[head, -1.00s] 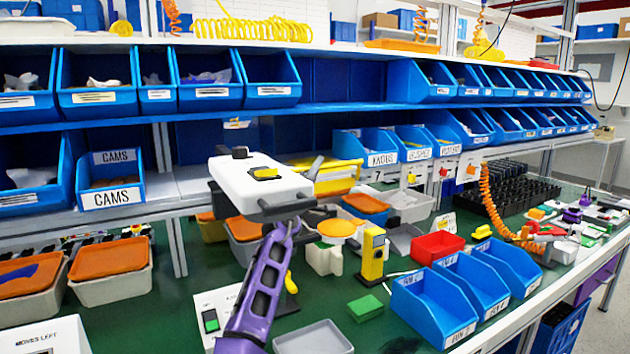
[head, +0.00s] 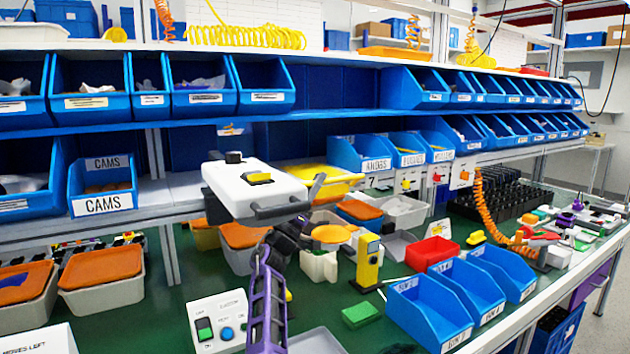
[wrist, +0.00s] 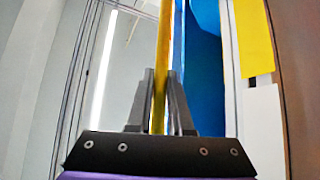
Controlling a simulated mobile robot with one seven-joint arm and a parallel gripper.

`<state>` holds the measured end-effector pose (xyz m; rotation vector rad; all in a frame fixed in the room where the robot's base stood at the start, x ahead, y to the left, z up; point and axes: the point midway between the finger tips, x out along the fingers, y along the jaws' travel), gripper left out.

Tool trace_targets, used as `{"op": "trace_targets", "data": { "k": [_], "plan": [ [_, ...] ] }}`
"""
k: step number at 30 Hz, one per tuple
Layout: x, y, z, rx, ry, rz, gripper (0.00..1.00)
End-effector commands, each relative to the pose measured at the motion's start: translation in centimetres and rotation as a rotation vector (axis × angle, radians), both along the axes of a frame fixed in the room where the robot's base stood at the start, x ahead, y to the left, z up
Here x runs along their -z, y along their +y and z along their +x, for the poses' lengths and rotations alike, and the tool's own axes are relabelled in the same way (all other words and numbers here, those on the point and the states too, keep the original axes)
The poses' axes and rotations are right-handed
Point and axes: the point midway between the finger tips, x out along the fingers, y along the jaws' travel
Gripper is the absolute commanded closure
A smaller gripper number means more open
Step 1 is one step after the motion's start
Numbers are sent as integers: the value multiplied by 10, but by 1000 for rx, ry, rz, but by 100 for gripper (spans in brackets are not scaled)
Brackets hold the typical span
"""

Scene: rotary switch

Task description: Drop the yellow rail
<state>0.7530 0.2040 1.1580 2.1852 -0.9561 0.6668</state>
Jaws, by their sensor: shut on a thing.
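My gripper (wrist: 160,80) is in the wrist view, its two dark fingers shut on the yellow rail (wrist: 162,35). The rail is a thin yellow strip that runs up between the fingers and out of the top of the view. I cannot clearly make out the fingers or the held rail in the head view. The rail's far end is out of the wrist view.
Blue bins line the shelves, with a CAMS bin (head: 102,186) at left. A yellow tray (head: 338,182) is behind the white box. On the green bench are a control box (head: 218,318), a yellow post (head: 368,262), a green block (head: 361,314), a red bin (head: 433,252) and several blue bins.

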Motion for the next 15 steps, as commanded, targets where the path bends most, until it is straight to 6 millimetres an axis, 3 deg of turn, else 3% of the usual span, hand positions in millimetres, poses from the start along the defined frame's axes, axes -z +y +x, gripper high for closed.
{"op": "trace_targets", "data": {
  "k": [15],
  "plan": [
    [8,-3,-5,-4,-162,114,100]
  ]
}}
